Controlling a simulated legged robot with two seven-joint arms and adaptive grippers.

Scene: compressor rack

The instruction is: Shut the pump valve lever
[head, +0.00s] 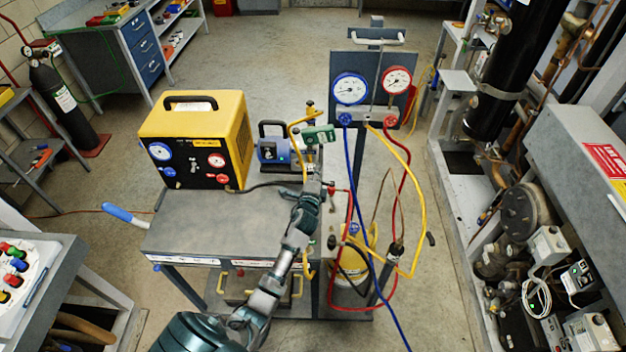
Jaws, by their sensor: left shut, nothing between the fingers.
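The blue vacuum pump (273,152) with a black handle sits at the back of the grey cart, right of the yellow machine. A yellow hose (293,132) bends around its right side. A small green part with pale markings (319,136) shows beside the pump, at the far end of my arm. My left arm reaches up from the bottom. My left gripper (315,172) is shut and empty, just right of the pump and close below the green part. I cannot tell whether they touch. The valve lever is too small or covered to make out. My right gripper is out of view.
The yellow machine (197,138) stands on the cart (205,222) at left. A gauge panel (372,112) stands behind right, with blue, red and yellow hoses hanging below it. Compressor pipework (505,215) fills the right side. The floor behind the pump is clear.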

